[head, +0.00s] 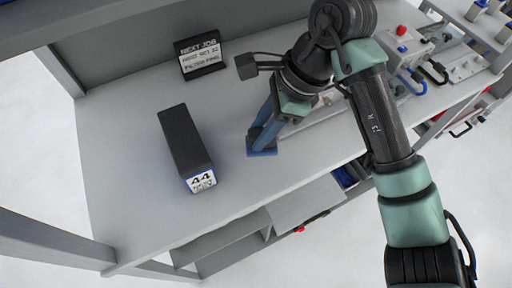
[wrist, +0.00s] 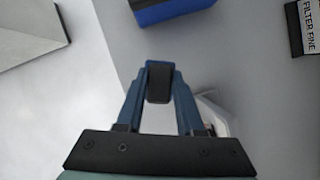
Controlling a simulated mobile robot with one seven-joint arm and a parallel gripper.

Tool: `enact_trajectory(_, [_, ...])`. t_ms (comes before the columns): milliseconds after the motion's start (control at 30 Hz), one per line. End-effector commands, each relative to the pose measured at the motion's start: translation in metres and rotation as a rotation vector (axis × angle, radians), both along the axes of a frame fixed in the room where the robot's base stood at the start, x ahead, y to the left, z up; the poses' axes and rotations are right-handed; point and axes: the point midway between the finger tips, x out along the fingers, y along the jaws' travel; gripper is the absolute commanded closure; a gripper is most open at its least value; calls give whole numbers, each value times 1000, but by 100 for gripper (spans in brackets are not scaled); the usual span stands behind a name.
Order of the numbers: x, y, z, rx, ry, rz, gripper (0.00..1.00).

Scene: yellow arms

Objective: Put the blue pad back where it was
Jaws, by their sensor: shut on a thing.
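My gripper (head: 262,140) is low over the grey bench, near its middle, with its blue fingers pointing down. In the wrist view the fingers (wrist: 158,90) are closed on a small dark block with a blue edge, which I take to be the blue pad (wrist: 158,68). In the head view a blue piece (head: 262,152) shows at the fingertips, close to the bench top; I cannot tell whether it touches. The fingers hide part of it.
A dark box labelled 44 (head: 185,140) stands left of my gripper; its blue side shows in the wrist view (wrist: 172,12). A black sign (head: 201,57) stands behind. A pale tray (head: 325,122) lies to the right, partly hidden. Fixtures (head: 408,50) fill the right end. The front left bench is clear.

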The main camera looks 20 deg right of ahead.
Motion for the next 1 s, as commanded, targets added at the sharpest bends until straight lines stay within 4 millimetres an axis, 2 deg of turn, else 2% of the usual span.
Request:
enact_trajectory(100, [0,1,-19,3,1,-1,100])
enact_trajectory(333, [0,0,-38,2,-2,-1,100])
enact_trajectory(533, [0,0,-64,2,-1,0,100])
enact_trajectory(900, [1,0,-70,-1,-5,1,100])
enact_trajectory(933, [1,0,-69,-1,-4,2,60])
enact_trajectory(1000, [1,0,-68,-1,-3,1,48])
